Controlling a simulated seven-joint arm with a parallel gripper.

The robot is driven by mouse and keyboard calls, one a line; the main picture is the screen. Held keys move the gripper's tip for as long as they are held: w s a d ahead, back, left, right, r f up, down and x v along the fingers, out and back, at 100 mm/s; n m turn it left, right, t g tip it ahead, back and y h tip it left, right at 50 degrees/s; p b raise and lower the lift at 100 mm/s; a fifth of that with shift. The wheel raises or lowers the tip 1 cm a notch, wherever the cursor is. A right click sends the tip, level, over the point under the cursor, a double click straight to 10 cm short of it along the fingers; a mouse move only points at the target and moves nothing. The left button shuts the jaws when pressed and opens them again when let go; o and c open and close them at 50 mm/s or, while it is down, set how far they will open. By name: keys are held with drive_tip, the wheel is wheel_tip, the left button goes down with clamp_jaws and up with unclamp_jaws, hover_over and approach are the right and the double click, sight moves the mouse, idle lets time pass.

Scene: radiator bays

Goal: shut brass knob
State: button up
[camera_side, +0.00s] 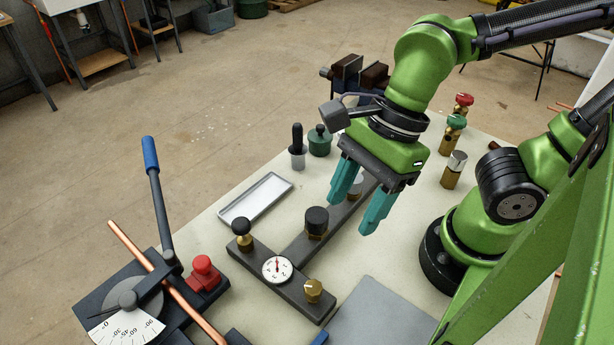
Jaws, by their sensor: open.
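The brass knob (313,289) sits at the near right end of a dark grey T-shaped manifold (290,290) on the table. It is round and upright, and its turn position is too small to read. A round white gauge (277,268) with a red needle is just left of it. My gripper (353,214) has teal fingers, spread apart and empty. It hangs above the manifold's long arm, up and right of the brass knob and apart from it.
A black knob (317,216) and a black ball knob (242,229) also stand on the manifold. A blue-handled pipe bender (152,190) is at left, by a red fitting (203,269). A tray (255,197) lies behind. A flat grey plate (382,314) lies right of the brass knob.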

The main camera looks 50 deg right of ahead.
sight(313, 286)
drive_tip(key=shift+d+r, duration=0.15)
drive_tip(key=shift+r, duration=0.15)
drive_tip(key=w+a+n+g+h, duration=0.4)
drive_tip(key=w+n, duration=0.5)
drive_tip(key=n, duration=0.9)
drive_tip(key=shift+g+y, duration=0.4)
drive_tip(key=shift+g, duration=0.4)
drive_tip(key=x, duration=1.1)
drive_tip(key=a+x, duration=0.1)
drive_tip(key=x, duration=0.5)
drive_tip(key=shift+s, duration=0.2)
drive_tip(key=c, duration=1)
